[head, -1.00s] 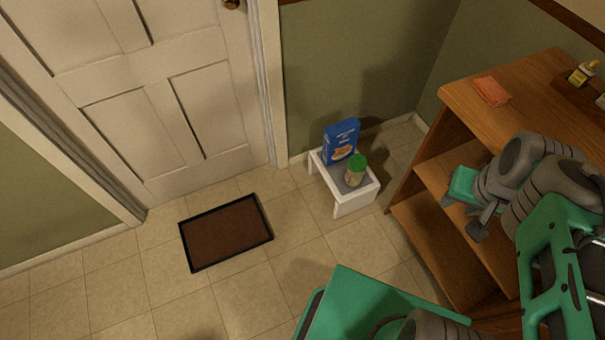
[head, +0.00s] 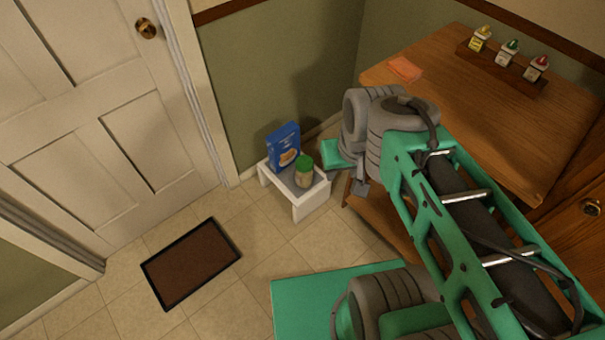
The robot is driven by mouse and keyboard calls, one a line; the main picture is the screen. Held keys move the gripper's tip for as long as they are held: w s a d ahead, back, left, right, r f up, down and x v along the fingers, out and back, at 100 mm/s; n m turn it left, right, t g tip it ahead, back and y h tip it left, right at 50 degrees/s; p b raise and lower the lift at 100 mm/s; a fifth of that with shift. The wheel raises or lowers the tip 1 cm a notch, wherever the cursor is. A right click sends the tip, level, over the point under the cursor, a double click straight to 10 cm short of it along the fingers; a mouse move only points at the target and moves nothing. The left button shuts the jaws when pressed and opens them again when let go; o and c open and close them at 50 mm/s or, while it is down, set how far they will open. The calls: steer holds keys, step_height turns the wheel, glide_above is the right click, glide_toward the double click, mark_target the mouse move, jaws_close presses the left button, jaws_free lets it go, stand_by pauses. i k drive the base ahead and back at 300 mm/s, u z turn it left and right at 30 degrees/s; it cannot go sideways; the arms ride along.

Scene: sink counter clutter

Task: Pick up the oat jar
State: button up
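The oat jar (head: 303,174), a small tan jar with a green lid, stands upright on a low white stool (head: 312,199) with a grey top. A blue box (head: 284,147) stands just behind it to the left, on the same stool. My gripper (head: 343,155) is to the right of the jar and appears apart from it. Only its green part and a grey finger show beside the wrist. The rest is hidden by my arm, so I cannot tell whether it is open or shut.
A wooden shelf unit (head: 470,100) stands on the right, with an orange cloth (head: 404,69) and a rack (head: 500,68) of small bottles on top. A brown doormat (head: 191,262) lies before the white door (head: 90,110). The tiled floor in front of the stool is clear.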

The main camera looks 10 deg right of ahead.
mark_target(304, 164)
steer(key=z, duration=0.95)
steer(key=i, duration=0.5)
steer(key=u, duration=2.95)
steer(key=i, duration=0.5)
steer(key=z, duration=0.05)
